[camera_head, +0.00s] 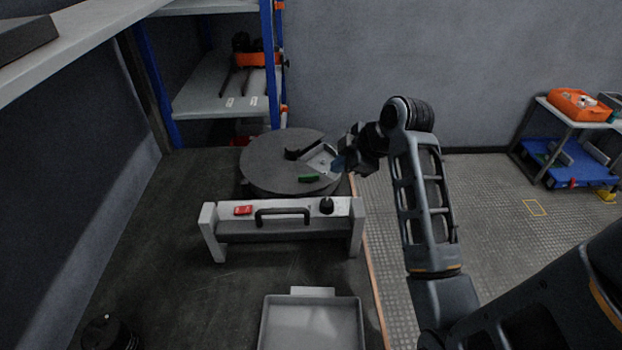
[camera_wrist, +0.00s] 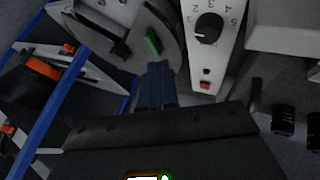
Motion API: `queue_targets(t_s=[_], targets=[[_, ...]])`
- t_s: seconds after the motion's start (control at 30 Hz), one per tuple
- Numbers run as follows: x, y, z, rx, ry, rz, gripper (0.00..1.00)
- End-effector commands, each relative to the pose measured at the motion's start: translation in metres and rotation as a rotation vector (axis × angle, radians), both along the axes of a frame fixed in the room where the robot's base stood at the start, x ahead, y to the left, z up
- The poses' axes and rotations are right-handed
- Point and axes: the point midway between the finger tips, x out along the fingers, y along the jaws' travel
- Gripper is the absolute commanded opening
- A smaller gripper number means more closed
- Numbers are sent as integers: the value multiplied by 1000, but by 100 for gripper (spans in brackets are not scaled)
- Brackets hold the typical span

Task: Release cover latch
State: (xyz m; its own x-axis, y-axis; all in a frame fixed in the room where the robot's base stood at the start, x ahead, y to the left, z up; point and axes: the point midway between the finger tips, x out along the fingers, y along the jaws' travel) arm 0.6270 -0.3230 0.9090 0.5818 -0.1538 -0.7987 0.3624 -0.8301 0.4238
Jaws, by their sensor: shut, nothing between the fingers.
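A round dark grey cover (camera_head: 265,165) lies on the bench behind a white frame, and part of it shows at the top of the wrist view (camera_wrist: 168,18). A small green piece (camera_head: 309,178) sits on its near right part; it also shows in the wrist view (camera_wrist: 152,42). A black bar (camera_head: 300,153) lies beside a pale plate (camera_head: 321,158) on the cover. I cannot tell which piece is the latch. My gripper (camera_head: 339,164) is at the cover's right edge. Its blue fingers (camera_wrist: 156,84) are together and empty, pointing toward the green piece. Contact cannot be told.
A grey tray (camera_head: 310,325) sits nearer on the bench. A blue-post shelf (camera_head: 270,65) stands behind.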

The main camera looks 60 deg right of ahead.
Motion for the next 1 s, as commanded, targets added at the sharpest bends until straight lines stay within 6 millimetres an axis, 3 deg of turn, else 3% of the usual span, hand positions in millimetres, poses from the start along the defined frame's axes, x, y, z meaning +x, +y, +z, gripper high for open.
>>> queue_targets(t_s=[0.2,0.7,1.0], targets=[[7,-1,-9,0,0,2,0],[52,-13,-71,0,2,3,0],[59,-15,-81,-2,1,2,0]])
